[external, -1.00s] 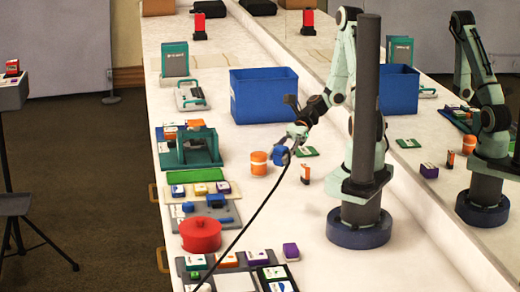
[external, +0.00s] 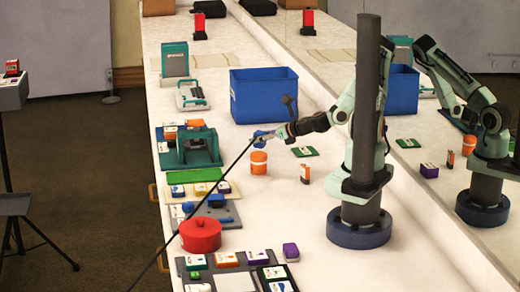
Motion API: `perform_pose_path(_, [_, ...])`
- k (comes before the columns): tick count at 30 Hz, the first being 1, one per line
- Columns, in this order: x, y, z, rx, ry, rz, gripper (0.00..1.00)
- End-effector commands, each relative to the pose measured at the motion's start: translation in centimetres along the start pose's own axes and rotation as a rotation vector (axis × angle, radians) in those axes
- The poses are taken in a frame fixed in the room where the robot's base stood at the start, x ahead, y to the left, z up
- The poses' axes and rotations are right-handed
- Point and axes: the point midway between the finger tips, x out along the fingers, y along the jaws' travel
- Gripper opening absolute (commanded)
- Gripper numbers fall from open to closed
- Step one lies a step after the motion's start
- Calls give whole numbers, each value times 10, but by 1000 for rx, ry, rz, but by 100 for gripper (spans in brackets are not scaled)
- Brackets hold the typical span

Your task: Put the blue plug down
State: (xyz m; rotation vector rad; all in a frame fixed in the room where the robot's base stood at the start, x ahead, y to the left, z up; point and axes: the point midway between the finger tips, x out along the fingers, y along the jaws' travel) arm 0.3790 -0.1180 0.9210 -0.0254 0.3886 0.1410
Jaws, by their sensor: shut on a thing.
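The blue plug (external: 263,137) is held at the end of my arm, in front of the blue bin. A long black cable runs from it down and left past the red pot. My gripper (external: 272,134) points left and is shut on the plug. In the picture, the plug shows just above the orange jar (external: 258,163); I cannot tell whether they touch. The fingers are small and partly hidden by the plug.
The blue bin (external: 250,105) stands behind. A green card (external: 305,151) and a small orange bottle (external: 305,174) lie to the right. The red pot (external: 201,236), trays and a teal fixture (external: 190,152) line the left edge. A mirror-like panel on the right shows reflections.

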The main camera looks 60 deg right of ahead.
Motion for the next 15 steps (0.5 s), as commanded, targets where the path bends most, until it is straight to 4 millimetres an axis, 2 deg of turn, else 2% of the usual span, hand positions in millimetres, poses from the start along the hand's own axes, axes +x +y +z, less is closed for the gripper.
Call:
perform_pose_path(1, [4, -19, 12, 25, -6, -91, 0])
perform_pose_path(3, [6, -40, 23, 60, -4, -189, 0])
perform_pose_path(6, [6, -62, 36, 100, -4, -287, 0])
perform_pose_path(15, [-1, -107, 71, 185, -5, -483, 0])
